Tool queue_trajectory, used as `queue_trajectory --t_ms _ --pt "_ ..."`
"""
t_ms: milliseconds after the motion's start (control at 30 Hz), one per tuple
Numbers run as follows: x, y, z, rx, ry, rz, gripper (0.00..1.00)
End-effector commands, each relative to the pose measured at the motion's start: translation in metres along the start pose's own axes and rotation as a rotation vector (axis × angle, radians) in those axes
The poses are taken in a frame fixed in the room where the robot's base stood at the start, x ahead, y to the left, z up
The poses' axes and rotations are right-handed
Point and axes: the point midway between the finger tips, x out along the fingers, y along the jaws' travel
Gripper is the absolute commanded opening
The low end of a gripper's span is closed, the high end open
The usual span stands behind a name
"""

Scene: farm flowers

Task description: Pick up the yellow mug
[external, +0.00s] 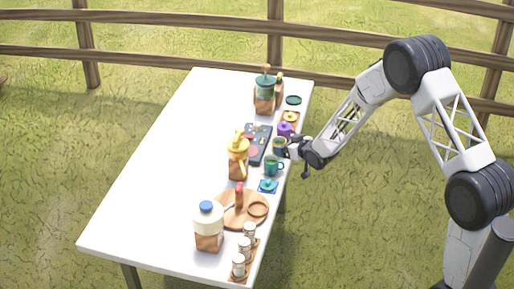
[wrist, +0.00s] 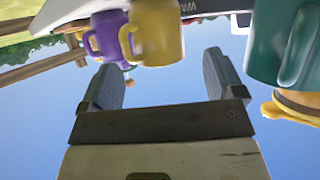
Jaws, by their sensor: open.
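The yellow mug (wrist: 157,32) shows at the top middle of the wrist view, its handle toward the left. In the external view a small mug (external: 279,146) sits among the row of mugs, partly beside my gripper (external: 295,150). My gripper also shows in the wrist view (wrist: 160,62), with its two fingers apart and nothing between them. The yellow mug lies just beyond the fingertips. I cannot tell whether either finger touches it.
A purple mug (wrist: 106,35) stands close on the left of the yellow mug in the wrist view; a teal mug (wrist: 283,45) is on the right. The white table (external: 150,170) also holds a yellow-topped pot (external: 238,147) and several jars. Its left side is clear.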

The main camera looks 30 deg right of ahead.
Motion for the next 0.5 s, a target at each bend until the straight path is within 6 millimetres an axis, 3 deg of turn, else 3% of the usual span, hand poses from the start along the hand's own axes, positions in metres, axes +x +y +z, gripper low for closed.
queue_trajectory --t_ms 267,500 --pt "0.001 0.000 0.000 0.000 0.000 0.000 0.87" --pt "0.014 0.000 0.002 0.000 -0.001 0.000 0.87"
